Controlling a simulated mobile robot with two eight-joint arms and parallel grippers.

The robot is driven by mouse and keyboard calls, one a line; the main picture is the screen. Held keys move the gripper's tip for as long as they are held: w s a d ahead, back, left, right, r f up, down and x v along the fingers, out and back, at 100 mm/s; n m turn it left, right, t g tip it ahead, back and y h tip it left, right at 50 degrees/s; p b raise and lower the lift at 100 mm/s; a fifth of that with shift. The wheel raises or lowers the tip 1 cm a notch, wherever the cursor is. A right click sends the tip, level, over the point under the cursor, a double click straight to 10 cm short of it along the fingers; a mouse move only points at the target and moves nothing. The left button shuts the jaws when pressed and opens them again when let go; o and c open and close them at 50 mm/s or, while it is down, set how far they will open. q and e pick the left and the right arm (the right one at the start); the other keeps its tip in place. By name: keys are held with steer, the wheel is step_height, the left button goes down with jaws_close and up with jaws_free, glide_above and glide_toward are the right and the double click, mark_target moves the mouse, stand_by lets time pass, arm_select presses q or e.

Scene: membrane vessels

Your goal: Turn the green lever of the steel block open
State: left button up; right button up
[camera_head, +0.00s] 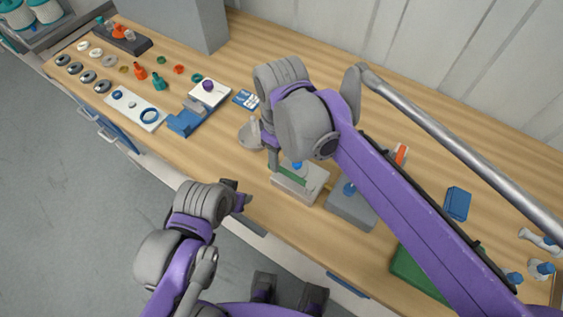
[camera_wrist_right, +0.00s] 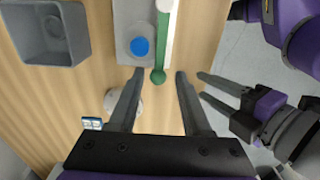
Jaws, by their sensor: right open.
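The steel block (camera_head: 298,187) sits near the table's front edge, partly under my right arm in the head view. It also shows in the right wrist view (camera_wrist_right: 130,20), with a round blue cap (camera_wrist_right: 140,46) on it. The green lever (camera_wrist_right: 163,45) runs along the block's side, and its rounded end lies between my right fingertips in that view. My right gripper (camera_wrist_right: 160,73) is open and empty; I cannot tell whether a finger touches the lever. My left gripper (camera_head: 240,196) hangs by the table's front edge, its fingers apart in the right wrist view (camera_wrist_right: 203,85).
A grey box (camera_head: 350,206) stands right of the block; a green mat (camera_head: 412,272) lies farther right. A pale round piece (camera_head: 250,136), a blue-and-white card (camera_head: 246,99) and a blue block (camera_head: 185,122) lie to the left. A blue box (camera_head: 457,203) is at the right.

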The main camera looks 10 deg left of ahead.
mark_target(281, 169)
steer(key=shift+f, duration=1.95)
jaws_close()
